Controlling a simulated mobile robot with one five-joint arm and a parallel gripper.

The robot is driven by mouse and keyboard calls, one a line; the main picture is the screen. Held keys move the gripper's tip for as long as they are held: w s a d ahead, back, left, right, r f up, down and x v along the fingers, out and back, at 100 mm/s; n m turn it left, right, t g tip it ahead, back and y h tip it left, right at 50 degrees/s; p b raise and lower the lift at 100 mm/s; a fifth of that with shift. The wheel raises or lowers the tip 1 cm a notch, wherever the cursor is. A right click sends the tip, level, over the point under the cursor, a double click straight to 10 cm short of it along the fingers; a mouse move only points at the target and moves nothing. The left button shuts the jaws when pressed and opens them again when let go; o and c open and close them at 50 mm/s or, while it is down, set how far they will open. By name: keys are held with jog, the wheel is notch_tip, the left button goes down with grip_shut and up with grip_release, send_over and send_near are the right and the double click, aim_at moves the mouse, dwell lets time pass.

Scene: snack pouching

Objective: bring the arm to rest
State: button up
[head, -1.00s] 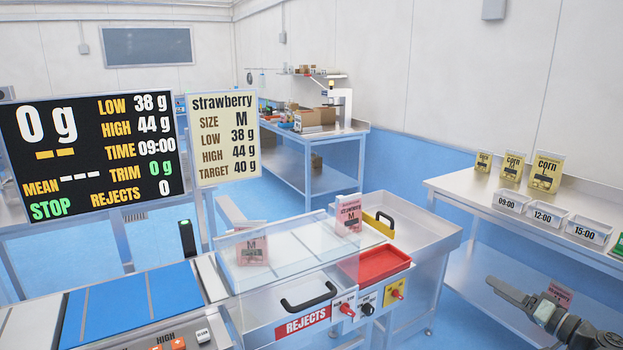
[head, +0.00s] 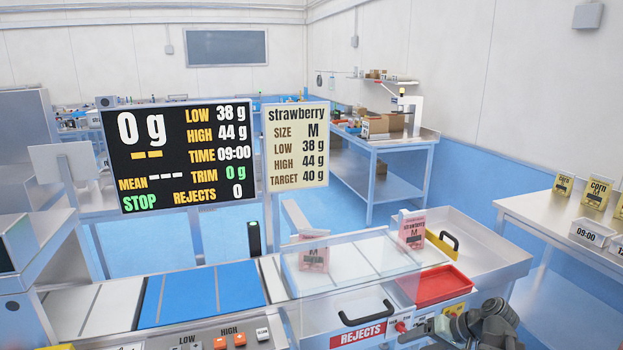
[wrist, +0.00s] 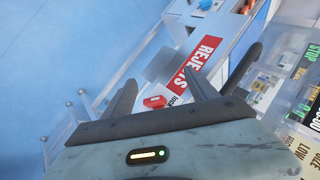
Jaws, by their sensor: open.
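My gripper (head: 418,326) shows at the lower right of the head view, in front of the checkweigher's right end, near the "REJECTS" label (head: 357,335). In the wrist view my gripper (wrist: 195,64) has its dark fingers spread, with nothing held between them. Beyond the fingers the wrist view shows the red REJECTS label (wrist: 200,62) and a red switch (wrist: 154,102), apart from the fingers as far as I can tell.
Strawberry pouches stand on the checkweigher, one behind the clear cover (head: 314,256) and one (head: 412,230) near the red tray (head: 443,285). Blue floor lies between.

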jog(key=s+a+n+g+h+p, duration=0.1)
jog(key=a+g+h+p, duration=0.1)
jog(key=a, duration=0.6)
jog(key=s+a+f+n+g+h+p, duration=0.1)
jog(key=s+a+g+h, duration=0.1)
jog(key=a, duration=0.6)
jog(key=g+h, duration=0.1)
jog(key=h, duration=0.1)
jog(key=shift+a+f+h+p, duration=0.15)
jog(key=shift+a+h+p, duration=0.15)
jog(key=shift+h+p, duration=0.1)
